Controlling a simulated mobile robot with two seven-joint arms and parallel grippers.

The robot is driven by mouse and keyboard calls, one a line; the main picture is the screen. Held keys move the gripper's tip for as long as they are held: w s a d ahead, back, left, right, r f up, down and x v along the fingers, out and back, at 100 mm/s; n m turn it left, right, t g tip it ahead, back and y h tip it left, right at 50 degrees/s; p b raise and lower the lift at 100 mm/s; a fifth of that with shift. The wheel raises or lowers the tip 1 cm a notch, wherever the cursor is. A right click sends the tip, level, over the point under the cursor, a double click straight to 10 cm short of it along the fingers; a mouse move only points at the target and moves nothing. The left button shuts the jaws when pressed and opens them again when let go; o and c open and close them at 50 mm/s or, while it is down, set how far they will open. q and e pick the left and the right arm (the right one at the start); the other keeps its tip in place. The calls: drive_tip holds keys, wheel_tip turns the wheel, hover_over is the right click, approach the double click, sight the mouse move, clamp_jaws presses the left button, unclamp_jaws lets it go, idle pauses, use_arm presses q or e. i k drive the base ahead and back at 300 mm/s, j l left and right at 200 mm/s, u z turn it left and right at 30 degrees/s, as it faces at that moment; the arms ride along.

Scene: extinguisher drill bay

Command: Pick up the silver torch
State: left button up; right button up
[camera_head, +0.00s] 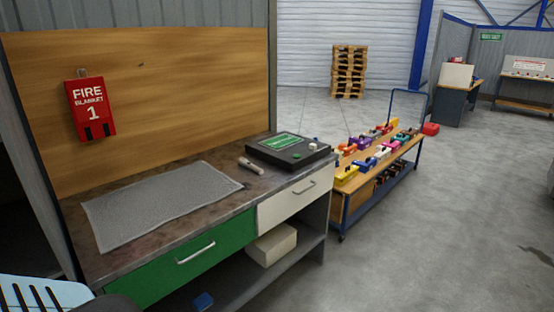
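A small pale grey, rod-like object (250,165) lies on the workbench top, between the grey mat and the black case. It looks like the silver torch, but it is too small to be sure. Nothing touches it from above. Neither of my grippers is in view.
The workbench (160,238) carries a grey mat (160,203) and a black case (288,152) with a green panel. Below are a green drawer (160,275) and a white drawer (285,207). A fire blanket box (90,108) hangs on the board. A trolley (345,197) holds several coloured items. Floor at right is clear.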

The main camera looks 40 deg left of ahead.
sight(244, 162)
drive_tip(key=i+u, duration=0.3)
drive_tip(key=i, duration=0.35)
drive_tip(key=i+l+u, duration=0.1)
drive_tip(key=i+u, duration=0.25)
drive_tip(key=i, duration=0.25)
drive_tip(key=i+l+u, duration=0.15)
drive_tip(key=i+u, duration=0.25)
drive_tip(key=i+l+u, duration=0.4)
drive_tip(key=i, duration=0.15)
